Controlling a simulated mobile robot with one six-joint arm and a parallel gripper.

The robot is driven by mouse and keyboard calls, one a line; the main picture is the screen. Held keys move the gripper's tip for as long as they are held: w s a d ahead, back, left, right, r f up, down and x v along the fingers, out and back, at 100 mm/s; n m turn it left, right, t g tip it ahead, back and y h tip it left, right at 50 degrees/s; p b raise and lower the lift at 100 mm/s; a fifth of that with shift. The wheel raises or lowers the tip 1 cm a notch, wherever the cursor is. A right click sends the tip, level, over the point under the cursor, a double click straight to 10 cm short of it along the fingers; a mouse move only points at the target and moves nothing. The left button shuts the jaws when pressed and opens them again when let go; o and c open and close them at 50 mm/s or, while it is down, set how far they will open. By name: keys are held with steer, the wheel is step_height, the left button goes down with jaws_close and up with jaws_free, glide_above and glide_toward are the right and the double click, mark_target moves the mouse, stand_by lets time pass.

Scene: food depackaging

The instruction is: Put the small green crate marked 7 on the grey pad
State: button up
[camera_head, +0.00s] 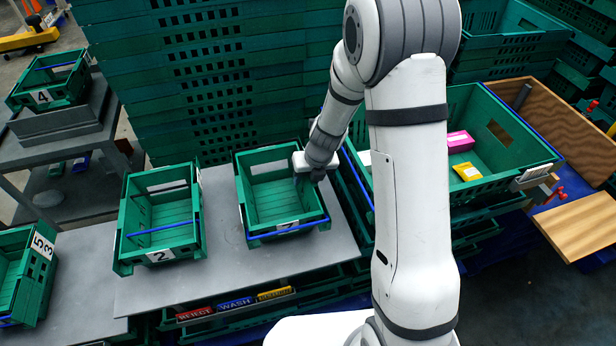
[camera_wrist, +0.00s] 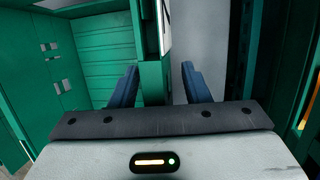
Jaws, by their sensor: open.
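A small green crate (camera_head: 290,200) stands on a flat grey surface (camera_head: 225,262) in the middle of the head view. Its front label is small and looks like a 7. My gripper (camera_head: 312,180) is at its right wall. In the wrist view, my gripper's blue fingers (camera_wrist: 160,88) are open, one on each side of the crate's green wall (camera_wrist: 152,75), with a gap visible beside the wall. The crate's inside shows empty. I cannot tell whether this grey surface is the pad; a grey block (camera_head: 62,118) under a crate marked 4 also shows at left.
A green crate marked 2 (camera_head: 160,220) stands to the left, and another crate (camera_head: 25,275) lies at the far left. A large green crate (camera_head: 490,130) with pink and yellow packs is at right. Tall stacked crates (camera_head: 215,75) rise behind. REJECT and WASH labels (camera_head: 235,302) line the front.

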steer(key=s+d+r+n+p, duration=0.2)
steer(key=s+r+n, duration=0.15)
steer(key=r, duration=0.55)
steer(key=s+d+r+n+p, duration=0.1)
steer(key=s+d+r+n, duration=0.2)
steer(key=r, duration=0.5)
steer(key=s+d+r+n+h, duration=0.1)
steer(key=s+r+n, duration=0.3)
steer(key=s+n, duration=0.4)
steer(key=s+d+r+n+h, duration=0.1)
steer(key=s+d+r+n, duration=0.3)
steer(key=n, duration=1.5)
steer(key=s+r, duration=0.1)
steer(key=s, duration=0.3)
steer(key=shift+s+d, duration=0.15)
steer(key=shift+s, duration=0.05)
